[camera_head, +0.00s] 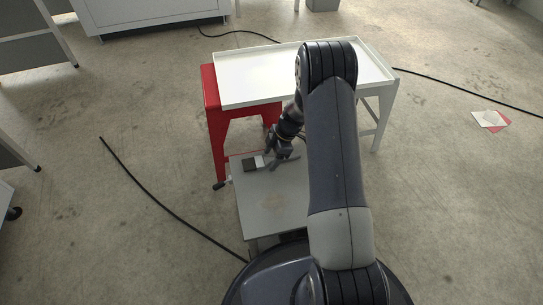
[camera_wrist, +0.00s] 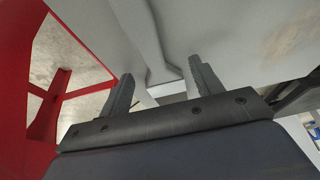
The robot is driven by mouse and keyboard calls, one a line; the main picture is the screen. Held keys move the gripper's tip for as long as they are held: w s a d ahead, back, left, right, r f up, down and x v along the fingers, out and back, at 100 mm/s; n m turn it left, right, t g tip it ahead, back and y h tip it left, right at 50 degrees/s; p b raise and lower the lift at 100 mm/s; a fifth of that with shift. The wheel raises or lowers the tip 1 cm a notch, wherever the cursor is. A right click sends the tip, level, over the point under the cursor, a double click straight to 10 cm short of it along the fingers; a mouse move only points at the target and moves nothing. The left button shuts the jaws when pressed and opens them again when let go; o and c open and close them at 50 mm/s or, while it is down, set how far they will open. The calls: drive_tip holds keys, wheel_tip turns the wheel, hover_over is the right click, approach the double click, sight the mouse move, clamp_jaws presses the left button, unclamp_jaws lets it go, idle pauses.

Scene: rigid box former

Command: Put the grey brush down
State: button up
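A small flat thing, part dark grey and part white, probably the grey brush (camera_head: 249,165), lies on the grey table just left of my gripper in the head view. I cannot make it out in the wrist view, where the grey tabletop (camera_wrist: 235,35) with a darker, shadow-like band fills most of the upper part.
A white tray-topped table (camera_head: 250,78) with a red leg frame (camera_head: 214,125) stands just behind the grey table. Black cables (camera_head: 165,208) and a red and white paper (camera_head: 491,120) lie on the floor.

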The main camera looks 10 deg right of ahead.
sight(271, 159)
drive_tip(key=shift+o, duration=0.4)
drive_tip(key=shift+r, duration=0.1)
drive_tip(key=shift+r+p, duration=0.3)
drive_tip(key=shift+p, duration=0.05)
drive_tip(key=p+v, duration=0.3)
drive_tip(key=v, duration=0.8)
drive_tip(key=shift+d+r+p, duration=0.25)
drive_tip(key=shift+p, duration=0.15)
drive_tip(key=shift+f, duration=0.1)
drive_tip(key=b+x, duration=0.5)
drive_tip(key=x, duration=0.7)
drive_tip(key=shift+a+f, duration=0.1)
drive_tip(key=shift+f, duration=0.3)
wheel_tip(271, 159, up, 3)
drive_tip(key=shift+p, duration=0.9)
drive_tip(key=shift+r, duration=0.8)
